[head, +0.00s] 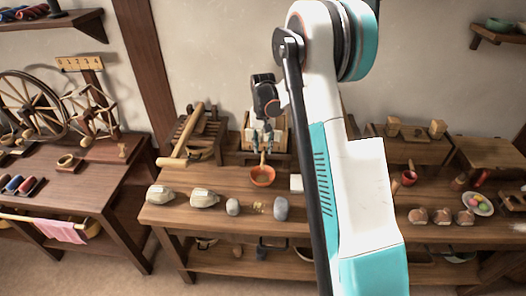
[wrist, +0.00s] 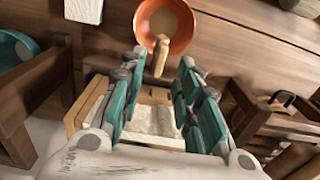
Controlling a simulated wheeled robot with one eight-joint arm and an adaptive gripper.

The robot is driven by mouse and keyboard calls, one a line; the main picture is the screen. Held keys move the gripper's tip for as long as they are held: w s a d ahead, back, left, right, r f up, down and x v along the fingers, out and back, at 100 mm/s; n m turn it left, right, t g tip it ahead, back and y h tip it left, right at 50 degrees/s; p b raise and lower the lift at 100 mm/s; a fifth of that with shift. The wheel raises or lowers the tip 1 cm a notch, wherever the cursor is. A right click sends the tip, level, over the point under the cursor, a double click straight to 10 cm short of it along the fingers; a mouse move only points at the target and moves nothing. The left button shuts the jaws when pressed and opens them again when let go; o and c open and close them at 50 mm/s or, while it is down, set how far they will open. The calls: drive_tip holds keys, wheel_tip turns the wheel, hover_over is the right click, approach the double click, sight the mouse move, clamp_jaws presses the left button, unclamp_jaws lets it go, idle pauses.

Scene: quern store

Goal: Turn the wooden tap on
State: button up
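The wooden tap (wrist: 158,57) is a pale wooden piece in the wrist view, just past and between my fingertips, over an orange bowl (wrist: 177,16). In the head view the tap (head: 262,159) shows small above the bowl (head: 262,178). My gripper (wrist: 161,64) is open, one teal finger on each side of the tap's line, with a gap visible on both sides. It also shows in the head view (head: 262,146), pointing down in front of a wooden box (wrist: 160,97) with pale contents. I cannot tell how the tap is turned.
A white block (head: 296,183) lies right of the bowl on the table. A wooden rack (head: 197,135) stands left of the box. My arm hides part of the table's right side.

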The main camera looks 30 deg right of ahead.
sight(263, 154)
wheel_tip(263, 154, up, 8)
idle(0.5)
drive_tip(key=s+a+r+n+t+b, duration=0.1)
drive_tip(key=s+a+r+n+t, duration=0.1)
drive_tip(key=s+a+r, duration=1.2)
drive_tip(key=s+a+n+t, duration=0.2)
drive_tip(key=s, duration=0.6)
drive_tip(key=s+a+f+n+t+p, duration=0.1)
drive_tip(key=s+a+n+t, duration=0.1)
drive_tip(key=s, duration=0.7)
drive_tip(key=shift+a+f+n+t, duration=0.2)
drive_tip(key=shift+a+n+t, duration=0.1)
drive_tip(key=shift+a+t, duration=0.4)
